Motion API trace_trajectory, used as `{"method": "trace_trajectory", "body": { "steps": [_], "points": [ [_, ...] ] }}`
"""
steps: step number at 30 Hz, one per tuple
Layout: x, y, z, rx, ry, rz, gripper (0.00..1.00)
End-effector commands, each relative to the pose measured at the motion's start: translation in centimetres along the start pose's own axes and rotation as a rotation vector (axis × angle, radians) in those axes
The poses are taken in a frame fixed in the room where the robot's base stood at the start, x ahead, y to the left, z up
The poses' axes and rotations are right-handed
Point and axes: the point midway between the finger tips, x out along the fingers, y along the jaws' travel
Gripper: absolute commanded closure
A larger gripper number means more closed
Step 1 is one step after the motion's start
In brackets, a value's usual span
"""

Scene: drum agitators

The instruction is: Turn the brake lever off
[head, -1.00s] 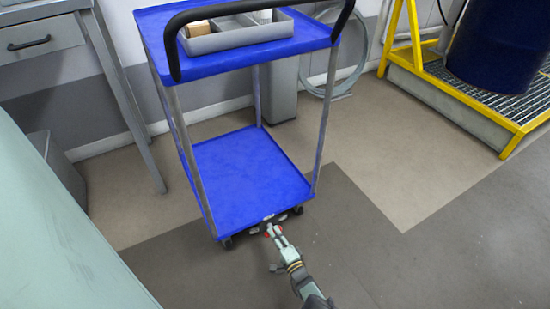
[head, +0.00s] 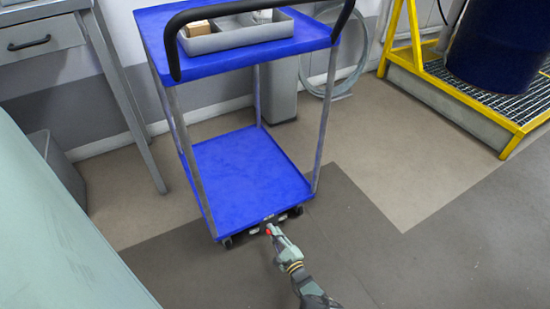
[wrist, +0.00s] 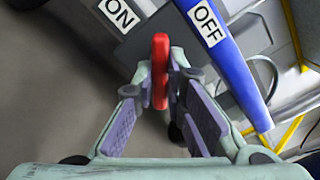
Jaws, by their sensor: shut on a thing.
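The red brake lever (wrist: 160,70) stands between my gripper's fingertips (wrist: 161,85) in the wrist view, and my gripper is shut on it. An ON label (wrist: 119,14) is on the grey part to the upper left, and an OFF label (wrist: 207,23) is on the blue part to the upper right. In the head view my gripper (head: 270,231) is low at the front edge of the blue cart's bottom shelf (head: 245,180). Only a small red bit of the lever shows there.
The cart's upper shelf (head: 215,62) carries a grey tray (head: 238,36) and a black push handle (head: 172,45). A grey desk (head: 48,60) stands at left. A yellow drum stand (head: 515,128) with a blue drum (head: 497,50) is at right. The floor right of the cart is clear.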

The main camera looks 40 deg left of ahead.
Motion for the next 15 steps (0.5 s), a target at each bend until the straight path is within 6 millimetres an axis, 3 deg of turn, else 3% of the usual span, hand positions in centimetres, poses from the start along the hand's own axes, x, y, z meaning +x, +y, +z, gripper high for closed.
{"method": "trace_trajectory", "body": {
  "steps": [15],
  "points": [
    [-0.05,0.02,-0.02,0.488,0.000,0.000,1.00]
  ]
}}
